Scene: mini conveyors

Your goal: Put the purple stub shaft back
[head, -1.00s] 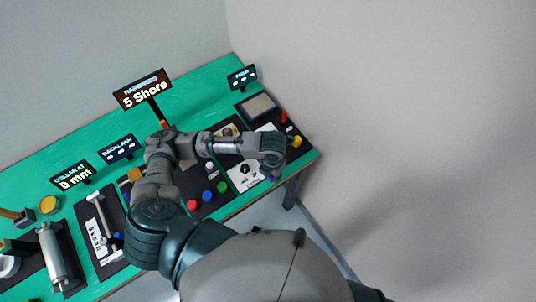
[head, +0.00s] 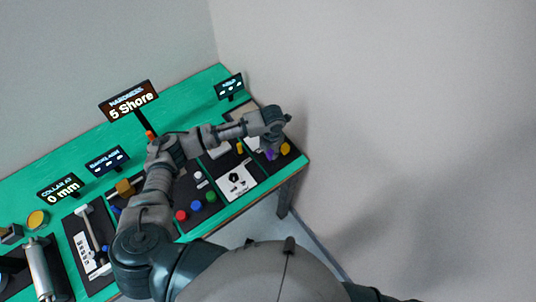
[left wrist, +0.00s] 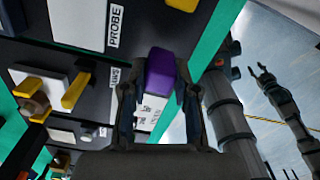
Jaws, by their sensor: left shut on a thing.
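The purple stub shaft (left wrist: 160,75) is held between the two fingers of my left gripper (left wrist: 158,105) in the left wrist view. In the head view, my left gripper (head: 271,146) is over the right end of the bench, with the purple shaft (head: 269,155) showing just below it. The shaft's far end and whether it touches the mat below cannot be told. My right gripper (left wrist: 263,74) shows small and empty at the right of the left wrist view, fingers apart, away from the bench.
The green bench (head: 60,160) has dark mats. Yellow jaws (left wrist: 76,90) stand beside the gripper in the wrist view. Red (head: 181,215), blue (head: 197,205) and green (head: 211,197) knobs stand nearer the front.

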